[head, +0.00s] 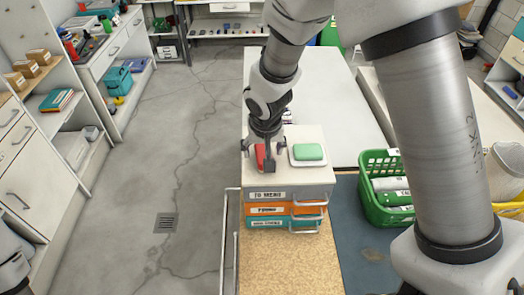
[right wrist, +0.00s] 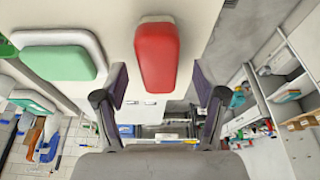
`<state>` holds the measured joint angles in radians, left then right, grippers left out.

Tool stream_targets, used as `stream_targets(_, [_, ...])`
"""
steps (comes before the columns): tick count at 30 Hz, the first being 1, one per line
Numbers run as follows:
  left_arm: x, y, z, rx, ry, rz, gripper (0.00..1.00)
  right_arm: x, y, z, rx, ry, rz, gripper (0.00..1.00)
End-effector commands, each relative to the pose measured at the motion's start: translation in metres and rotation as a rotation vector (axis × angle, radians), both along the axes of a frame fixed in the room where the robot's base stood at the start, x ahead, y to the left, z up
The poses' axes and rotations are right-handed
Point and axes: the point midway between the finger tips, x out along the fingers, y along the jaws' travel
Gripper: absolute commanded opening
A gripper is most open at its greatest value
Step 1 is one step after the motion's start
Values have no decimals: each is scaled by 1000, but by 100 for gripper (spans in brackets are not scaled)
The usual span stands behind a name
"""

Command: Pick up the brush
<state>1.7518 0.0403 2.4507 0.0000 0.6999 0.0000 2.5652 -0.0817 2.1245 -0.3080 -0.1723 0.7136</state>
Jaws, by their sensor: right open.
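The red, rounded block (head: 261,157) that I take for the brush lies on the white top of the drawer unit (head: 310,172). A pale edge shows at its far end in the right wrist view (right wrist: 157,52). My right gripper (head: 259,156) is over it, pointing down. Its fingers are apart, and in the right wrist view the gripper (right wrist: 160,90) has the red block's near end between its fingertips, with gaps on both sides. My left gripper is out of view.
A green block (head: 308,152) sits on a white dish right of the red one. A green basket (head: 387,203) with rolled items stands further right. Labelled drawers with handles face front. The floor at left is open.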

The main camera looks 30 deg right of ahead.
Motion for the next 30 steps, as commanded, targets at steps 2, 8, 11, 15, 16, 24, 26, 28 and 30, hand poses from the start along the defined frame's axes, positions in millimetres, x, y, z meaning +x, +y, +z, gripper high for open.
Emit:
stream_targets(2, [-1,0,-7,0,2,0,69,2,-1,-12,0,1,1,71])
stream_targets(8, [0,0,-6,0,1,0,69,3,-1,-12,1,-1,-1,71])
stream_targets(11, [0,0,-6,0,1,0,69,3,-1,-12,1,0,0,42])
stream_targets(15, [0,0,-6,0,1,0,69,3,-1,-12,1,0,0,6])
stream_targets(16, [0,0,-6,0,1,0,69,3,-1,-12,1,0,0,6])
stream_targets(24, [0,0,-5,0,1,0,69,3,-1,-11,0,1,0,6])
stream_targets(26, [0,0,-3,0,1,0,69,3,-1,-10,0,1,1,6])
stream_targets(28, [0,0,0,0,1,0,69,3,-1,-6,0,1,1,6])
stream_targets(30, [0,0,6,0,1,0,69,5,-1,0,0,1,3,6])
